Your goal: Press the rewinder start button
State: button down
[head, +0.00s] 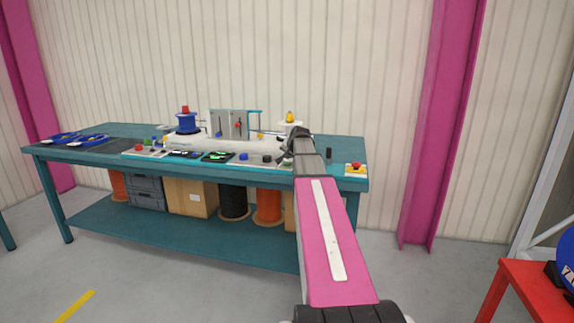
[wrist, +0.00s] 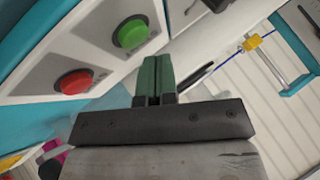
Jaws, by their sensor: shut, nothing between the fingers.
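In the wrist view, a round green button (wrist: 132,33) and a round red button (wrist: 74,81) sit on a white panel (wrist: 92,48). Their labels are too blurred to read. My gripper (wrist: 157,62) is shut and empty, its dark green fingertips close beside the green button, to its right and slightly below in the picture. They look apart from the button, though depth is hard to judge. In the head view, my gripper (head: 290,147) is over the right part of the bench, and my arm hides part of the panel there.
The teal bench (head: 200,245) stands against a ribbed wall. A blue reel (head: 187,123) stands on the white machine. A red stand (head: 530,290) is at the lower right.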

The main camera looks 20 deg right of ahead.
jog(key=shift+f, duration=0.1)
jog(key=shift+f, duration=0.35)
